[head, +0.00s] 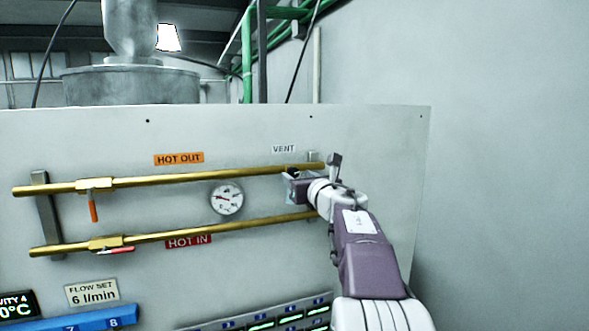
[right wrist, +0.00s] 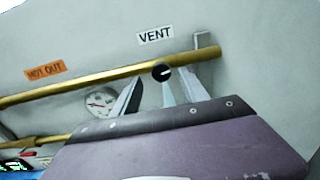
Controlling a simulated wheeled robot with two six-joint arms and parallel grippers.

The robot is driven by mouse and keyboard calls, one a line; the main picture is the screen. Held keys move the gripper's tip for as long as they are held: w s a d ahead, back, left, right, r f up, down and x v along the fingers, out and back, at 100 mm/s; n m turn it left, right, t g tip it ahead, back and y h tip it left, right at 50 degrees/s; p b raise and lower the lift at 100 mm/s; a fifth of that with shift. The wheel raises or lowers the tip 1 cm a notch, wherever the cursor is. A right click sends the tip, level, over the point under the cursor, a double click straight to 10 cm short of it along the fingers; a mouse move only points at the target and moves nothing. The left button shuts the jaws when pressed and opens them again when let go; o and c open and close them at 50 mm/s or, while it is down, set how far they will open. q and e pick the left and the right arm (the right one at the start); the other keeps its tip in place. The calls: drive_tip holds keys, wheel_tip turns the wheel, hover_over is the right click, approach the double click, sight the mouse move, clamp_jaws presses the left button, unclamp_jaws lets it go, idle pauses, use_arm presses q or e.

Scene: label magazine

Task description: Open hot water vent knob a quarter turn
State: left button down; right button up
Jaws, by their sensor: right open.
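The vent knob (right wrist: 160,73) is a small black round knob with a pale pointer mark, on the upper brass pipe below the VENT label (right wrist: 155,36). My right gripper (right wrist: 165,80) is open, with one finger on each side of the knob in the right wrist view. I cannot tell whether either finger touches it. In the head view my right gripper (head: 295,183) is at the right end of the upper pipe, below the VENT label (head: 284,149), and largely covers the knob. My left gripper is not in view.
The HOT OUT pipe (head: 150,180) has an orange lever (head: 93,208) hanging down. The HOT IN pipe (head: 150,238) has a red lever (head: 116,250) along it. A round gauge (head: 226,198) sits between them. The panel right of my arm is bare.

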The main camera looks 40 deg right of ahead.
sight(295, 174)
drive_tip(key=x, duration=0.2)
drive_tip(key=shift+w+d+p, duration=0.2)
drive_tip(key=shift+w+p, duration=0.15)
drive_tip(key=shift+w+d+f, duration=0.1)
drive_tip(key=shift+w+d, duration=0.05)
drive_tip(key=shift+d, duration=0.1)
drive_tip(key=shift+a, duration=0.1)
drive_tip(key=shift+c, duration=0.9)
drive_tip(key=shift+a, duration=0.1)
clamp_jaws()
